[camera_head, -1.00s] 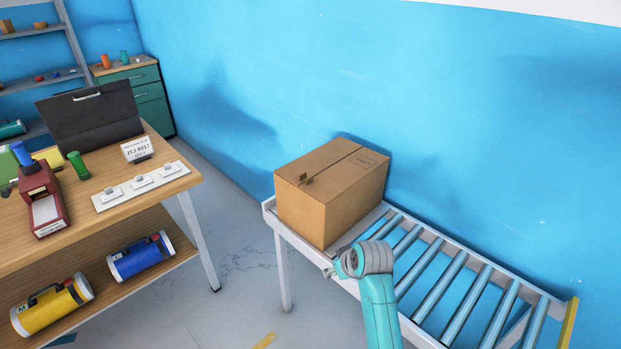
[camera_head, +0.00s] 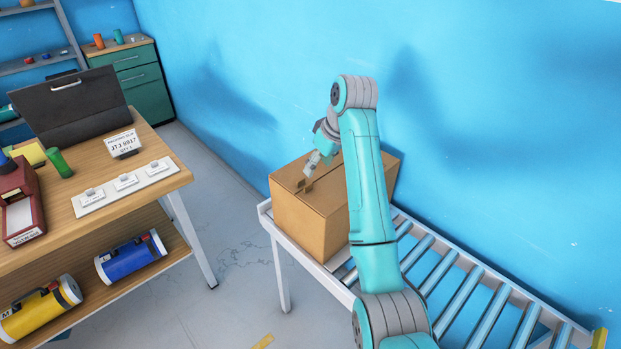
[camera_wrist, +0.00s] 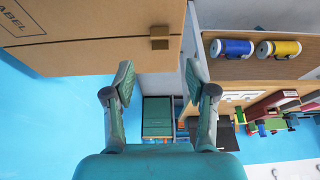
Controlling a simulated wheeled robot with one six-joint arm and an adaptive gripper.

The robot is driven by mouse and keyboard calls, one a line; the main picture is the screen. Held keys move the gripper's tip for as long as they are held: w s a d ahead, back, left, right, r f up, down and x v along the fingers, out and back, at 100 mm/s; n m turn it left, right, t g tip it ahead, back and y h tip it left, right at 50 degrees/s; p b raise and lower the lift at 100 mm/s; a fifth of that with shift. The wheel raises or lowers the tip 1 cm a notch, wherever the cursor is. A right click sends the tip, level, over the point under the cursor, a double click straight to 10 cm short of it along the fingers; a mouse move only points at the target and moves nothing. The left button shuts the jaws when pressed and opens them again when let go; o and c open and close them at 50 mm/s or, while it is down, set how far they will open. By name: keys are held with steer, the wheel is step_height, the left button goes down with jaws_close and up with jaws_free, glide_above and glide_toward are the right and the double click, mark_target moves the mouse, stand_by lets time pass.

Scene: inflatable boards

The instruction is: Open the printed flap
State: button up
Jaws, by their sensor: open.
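A closed brown cardboard box (camera_head: 300,222) stands on the left end of the roller conveyor. A seam divides its top into two flaps. The wrist view shows the printed flap (camera_wrist: 90,28), lying flat, with the word LABEL partly cut off at the upper left. A small brown tab (camera_wrist: 160,38) sticks out at the box's edge. My gripper (camera_wrist: 158,82) is open and empty, its fingers to either side below the tab in the picture. In the head view my gripper (camera_head: 307,182) is by the front-left top edge; my arm hides part of the box top and the print.
The roller conveyor (camera_head: 455,279) extends right, its rollers bare. A blue wall (camera_head: 500,130) stands close behind the box. A wooden workbench (camera_head: 110,203) with a card, a dark case and yellow and blue cylinders stands left, across a floor gap.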

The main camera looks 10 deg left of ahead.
mark_target(309, 192)
steer(key=x, duration=0.9)
steer(key=shift+w+f, duration=0.1)
steer(key=shift+f, duration=0.2)
steer(key=shift+c, duration=0.2)
jaws_close()
